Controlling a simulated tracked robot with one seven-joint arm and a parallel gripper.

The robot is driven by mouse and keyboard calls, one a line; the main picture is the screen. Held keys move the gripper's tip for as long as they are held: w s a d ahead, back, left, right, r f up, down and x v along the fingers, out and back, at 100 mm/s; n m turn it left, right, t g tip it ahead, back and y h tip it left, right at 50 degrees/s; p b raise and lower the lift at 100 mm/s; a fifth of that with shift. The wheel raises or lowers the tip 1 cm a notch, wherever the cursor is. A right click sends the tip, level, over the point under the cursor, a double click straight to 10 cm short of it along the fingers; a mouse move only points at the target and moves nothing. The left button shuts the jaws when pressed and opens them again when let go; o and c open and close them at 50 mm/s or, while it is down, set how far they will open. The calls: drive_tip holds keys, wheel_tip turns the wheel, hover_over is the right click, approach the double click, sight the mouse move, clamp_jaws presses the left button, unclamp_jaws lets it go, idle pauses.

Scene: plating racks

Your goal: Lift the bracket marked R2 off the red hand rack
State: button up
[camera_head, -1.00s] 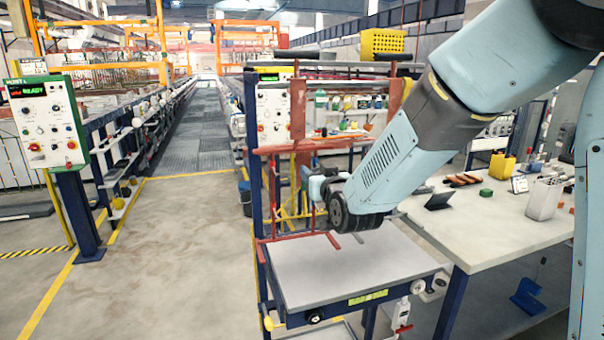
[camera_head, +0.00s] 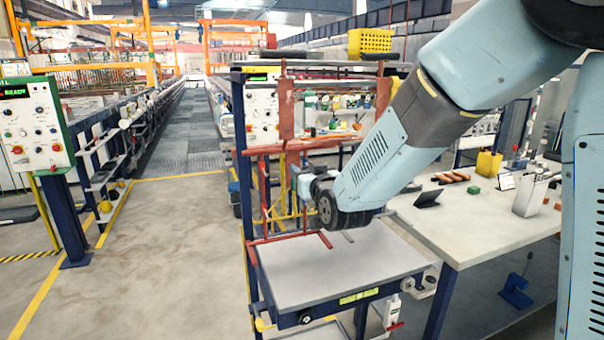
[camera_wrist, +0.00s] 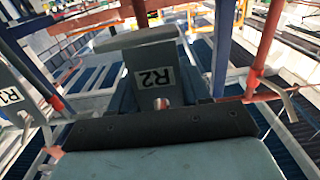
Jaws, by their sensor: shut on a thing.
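The bracket marked R2 (camera_wrist: 152,78) is a grey plate with a white label, in the middle of the wrist view. My gripper (camera_wrist: 158,97) is shut on it, with a dark blue-grey finger on each side of the plate. In the head view my gripper (camera_head: 308,182) is at the red hand rack (camera_head: 270,149), and the bracket is too small and hidden to make out. The rack's red bars (camera_wrist: 265,45) also show in the wrist view. I cannot tell whether the bracket still touches its hook.
A bracket marked R1 (camera_wrist: 14,92) hangs close on the left in the wrist view. A grey-topped stand (camera_head: 335,270) lies below my gripper. A white workbench (camera_head: 480,215) stands at the right; the left aisle is clear.

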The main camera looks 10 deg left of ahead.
drive_tip(key=shift+s+r, duration=0.1)
drive_tip(key=shift+r, duration=0.2)
drive_tip(key=shift+s+d+r, duration=0.3)
drive_tip(key=shift+s+r, duration=0.05)
drive_tip(key=shift+s, duration=0.05)
idle(0.5)
drive_tip(key=shift+s, duration=0.15)
idle(0.3)
drive_tip(key=shift+v, duration=0.85)
drive_tip(key=v, duration=0.7)
drive_tip(key=shift+r, duration=0.35)
idle(0.4)
